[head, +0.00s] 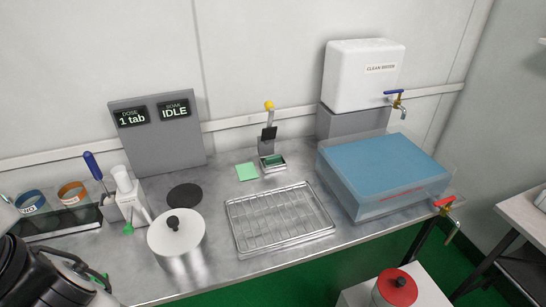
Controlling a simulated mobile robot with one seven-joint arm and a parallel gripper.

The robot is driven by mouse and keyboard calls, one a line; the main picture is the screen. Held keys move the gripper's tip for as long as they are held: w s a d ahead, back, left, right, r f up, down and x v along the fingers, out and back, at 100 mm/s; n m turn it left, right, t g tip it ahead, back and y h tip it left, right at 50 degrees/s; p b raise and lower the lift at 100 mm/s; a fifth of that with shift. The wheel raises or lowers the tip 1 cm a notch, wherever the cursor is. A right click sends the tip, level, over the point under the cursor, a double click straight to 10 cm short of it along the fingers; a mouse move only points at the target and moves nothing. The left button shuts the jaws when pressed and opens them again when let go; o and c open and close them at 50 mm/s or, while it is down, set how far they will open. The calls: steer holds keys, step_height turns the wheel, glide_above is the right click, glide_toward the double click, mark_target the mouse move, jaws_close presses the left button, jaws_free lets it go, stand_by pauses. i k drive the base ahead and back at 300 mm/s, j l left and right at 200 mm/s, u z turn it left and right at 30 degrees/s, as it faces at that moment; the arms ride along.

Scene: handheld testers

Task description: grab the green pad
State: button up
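A light green square pad (247,172) lies flat on the steel counter, behind the wire rack and just left of a small lever device. The small lever device (268,135) has a yellow knob on top and a little tray at its base with a darker green surface (272,161) in it. Dark and grey parts of my arm fill the bottom left corner, well apart from the pad. I cannot make out my gripper's fingers there.
A wire rack tray (280,219) lies in front of the pad. A lidded steel pot (176,240) and a black disc (184,196) are to the left. A blue-topped clear tank (384,172) stands right. A grey display panel (158,135) stands behind. Bare counter surrounds the pad's left side.

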mark_target(271, 162)
steer(key=i+l, duration=0.1)
steer(key=l, duration=0.25)
steer(key=i+l+u, duration=0.1)
steer(key=l, duration=0.25)
steer(key=i+l, duration=0.15)
steer(key=l, duration=0.2)
steer(key=i+l+u, duration=0.1)
steer(key=l, duration=0.3)
